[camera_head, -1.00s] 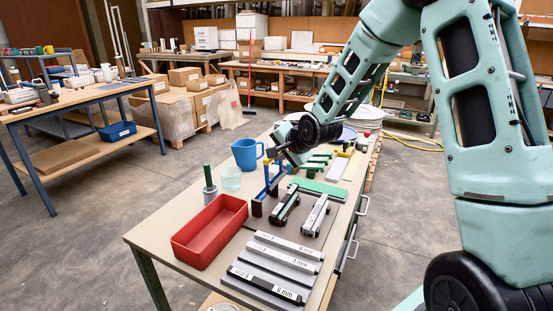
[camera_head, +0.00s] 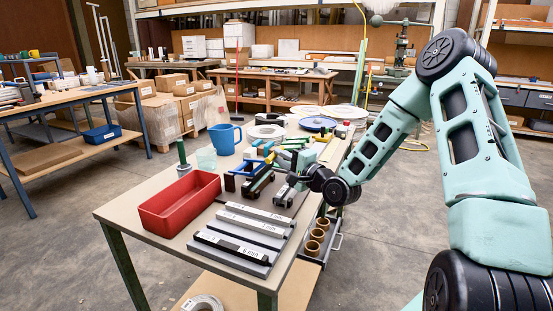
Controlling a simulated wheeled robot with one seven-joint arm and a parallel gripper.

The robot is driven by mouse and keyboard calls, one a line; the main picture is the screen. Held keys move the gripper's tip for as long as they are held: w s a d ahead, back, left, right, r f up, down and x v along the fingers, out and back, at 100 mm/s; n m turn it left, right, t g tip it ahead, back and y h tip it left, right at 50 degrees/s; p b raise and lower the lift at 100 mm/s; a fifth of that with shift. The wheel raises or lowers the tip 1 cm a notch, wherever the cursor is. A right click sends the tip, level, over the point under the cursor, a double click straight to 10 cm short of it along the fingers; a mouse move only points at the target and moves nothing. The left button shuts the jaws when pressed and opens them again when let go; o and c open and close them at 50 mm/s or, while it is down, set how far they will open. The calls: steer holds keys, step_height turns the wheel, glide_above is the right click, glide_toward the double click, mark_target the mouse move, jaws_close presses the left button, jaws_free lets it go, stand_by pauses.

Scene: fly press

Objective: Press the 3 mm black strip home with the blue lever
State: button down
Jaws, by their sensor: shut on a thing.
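My gripper (camera_head: 279,168) is over the fixtures in the middle of the bench. Its jaws are small and partly hidden, but appear shut on the end of the blue lever, beside a yellow part (camera_head: 269,158). The blue frame (camera_head: 247,167) stands just left of it. A dark strip (camera_head: 261,181) lies along a fixture under the gripper; its label is unreadable and I cannot tell how deep it sits. A paler fixture (camera_head: 285,196) is to its right. A black strip marked 6 mm (camera_head: 232,245) lies on the front grey block.
A red bin (camera_head: 180,204) and a green-handled tool (camera_head: 182,156) stand at the left, with a blue jug (camera_head: 224,138) behind.

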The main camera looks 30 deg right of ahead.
steer(key=shift+s+d+f+b, duration=0.1)
steer(key=shift+s+f+b, duration=0.15)
steer(key=shift+f, duration=0.3)
steer(key=shift+s+d+f+b, duration=0.15)
steer(key=shift+f+b, duration=0.1)
steer(key=shift+f, duration=0.25)
steer(key=shift+a+f, duration=0.1)
steer(key=shift+f, duration=0.05)
steer(key=c, duration=1.4)
jaws_free()
steer(key=shift+f, duration=0.1)
steer(key=shift+w, duration=0.1)
steer(key=shift+r, duration=0.25)
steer(key=shift+p+v, duration=3.45)
steer(key=shift+v, duration=5.3)
